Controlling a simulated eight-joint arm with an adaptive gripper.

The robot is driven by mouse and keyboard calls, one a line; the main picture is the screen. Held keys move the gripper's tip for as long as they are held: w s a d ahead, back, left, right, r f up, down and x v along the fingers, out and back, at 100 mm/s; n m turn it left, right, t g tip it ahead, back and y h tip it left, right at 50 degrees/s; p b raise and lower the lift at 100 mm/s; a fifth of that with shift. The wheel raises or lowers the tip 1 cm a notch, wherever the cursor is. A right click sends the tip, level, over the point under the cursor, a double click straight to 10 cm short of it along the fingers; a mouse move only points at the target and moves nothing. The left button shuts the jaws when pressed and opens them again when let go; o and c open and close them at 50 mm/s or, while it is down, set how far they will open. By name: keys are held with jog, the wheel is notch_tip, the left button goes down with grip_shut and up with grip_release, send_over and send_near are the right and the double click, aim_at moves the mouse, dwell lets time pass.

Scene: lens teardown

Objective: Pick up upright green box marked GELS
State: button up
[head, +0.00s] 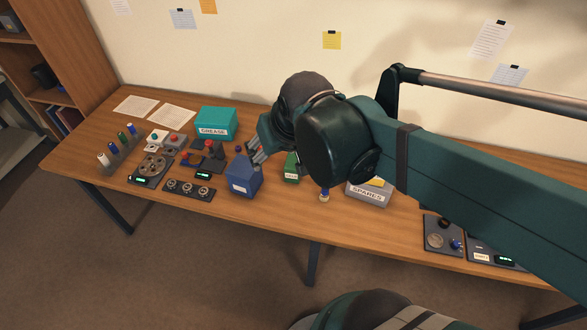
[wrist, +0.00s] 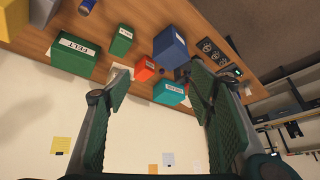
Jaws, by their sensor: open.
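A small upright green box (head: 291,168) with a white label stands on the table, partly hidden behind my arm in the head view. It also shows in the wrist view (wrist: 122,42), past the tip of the left finger; its label is too small to read. A larger green box marked FELT (wrist: 75,56) stands near it in the wrist view. My gripper (head: 260,148) is open and empty, above the table to the left of the small green box in the head view. In the wrist view, its two fingers are spread wide (wrist: 158,75), apart from that box.
A blue box (head: 243,177) stands near my gripper, with a teal box marked GREASE (head: 216,122) behind it. A red box (wrist: 144,68) shows in the wrist view. A grey SPARES bin (head: 368,195) is to the right. The table's front strip (head: 280,215) is clear.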

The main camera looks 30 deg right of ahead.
jog(key=w+d+f+m+g, duration=0.2)
jog(key=w+d+f, duration=0.2)
jog(key=w, duration=0.2)
jog(key=m+g+b, duration=0.2)
jog(key=m+g, duration=0.2)
jog(key=m, duration=0.1)
send_near(294, 161)
notch_tip(294, 161, down, 6)
jog(key=shift+d+f, duration=0.2)
jog(key=shift+f, duration=0.25)
jog(key=shift+f, duration=1.3)
jog(key=shift+w+a+f+b, duration=0.1)
jog(key=shift+f+b, duration=0.5)
jog(key=shift+f, duration=2)
